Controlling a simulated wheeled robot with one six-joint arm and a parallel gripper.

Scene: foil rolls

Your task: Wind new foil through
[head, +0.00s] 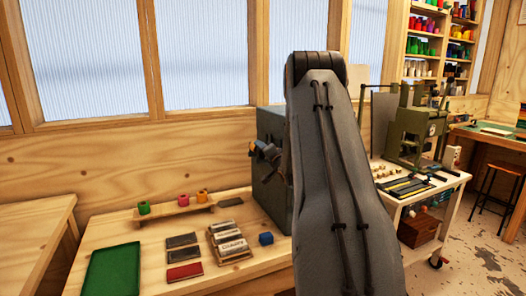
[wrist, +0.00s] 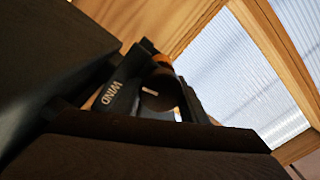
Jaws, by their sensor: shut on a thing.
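A grey box-like machine (head: 272,175) stands on the bench, partly hidden by my arm. Dark parts (head: 264,151) with a little orange stick out from its left side. In the wrist view a round dark knob (wrist: 160,92) with a pale mark sits near lettering that reads WIND (wrist: 111,93). An orange band (wrist: 161,60), perhaps foil, shows behind the knob. My gripper (wrist: 158,108) is shut on the knob; its dark jaws blend with the machine. In the head view my arm hides it. Green (head: 144,208), pink (head: 184,201) and orange (head: 202,196) rolls stand on a wooden rack (head: 172,214).
The bench holds a green tray (head: 113,270), dark plates (head: 182,240), a red block (head: 184,272), lettered blocks (head: 229,240) and a blue cube (head: 266,239). A green press (head: 415,135) stands on a cart at right. Windows and a wooden wall are behind.

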